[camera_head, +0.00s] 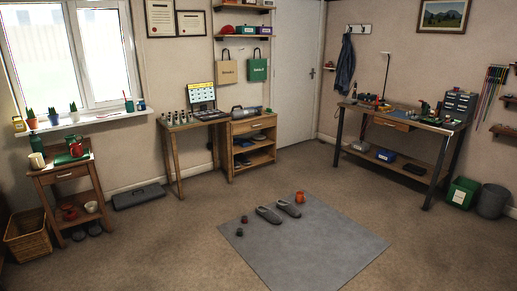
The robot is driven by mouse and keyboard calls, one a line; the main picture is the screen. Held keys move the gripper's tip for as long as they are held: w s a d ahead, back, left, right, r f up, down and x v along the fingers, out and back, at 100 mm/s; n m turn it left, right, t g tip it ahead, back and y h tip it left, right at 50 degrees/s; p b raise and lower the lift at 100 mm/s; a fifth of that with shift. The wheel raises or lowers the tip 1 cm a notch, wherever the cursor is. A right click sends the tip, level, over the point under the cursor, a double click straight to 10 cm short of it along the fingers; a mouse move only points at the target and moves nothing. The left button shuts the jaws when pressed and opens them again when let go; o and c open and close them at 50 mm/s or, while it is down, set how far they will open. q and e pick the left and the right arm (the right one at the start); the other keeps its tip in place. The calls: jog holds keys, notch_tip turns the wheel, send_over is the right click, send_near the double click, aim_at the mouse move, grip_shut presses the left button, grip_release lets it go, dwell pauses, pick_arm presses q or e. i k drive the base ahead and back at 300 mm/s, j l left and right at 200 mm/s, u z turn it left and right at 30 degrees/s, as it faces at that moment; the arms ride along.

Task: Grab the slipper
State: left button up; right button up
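A pair of dark grey slippers lies on the grey mat (320,245) on the floor. The left slipper (268,215) and the right slipper (289,208) lie close together near the mat's far edge. Another dark pair of footwear (88,230) sits on the floor under the small side table at the left. Neither of my grippers shows in the head view.
An orange mug (300,197) stands just right of the slippers, and two small dark objects (242,226) lie to their left. A workbench (400,125) stands at the right, with a green bin (461,192) beside it. The carpet around the mat is clear.

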aim_at(269, 214)
jog(key=i+z, duration=0.25)
jog(key=i, duration=1.9)
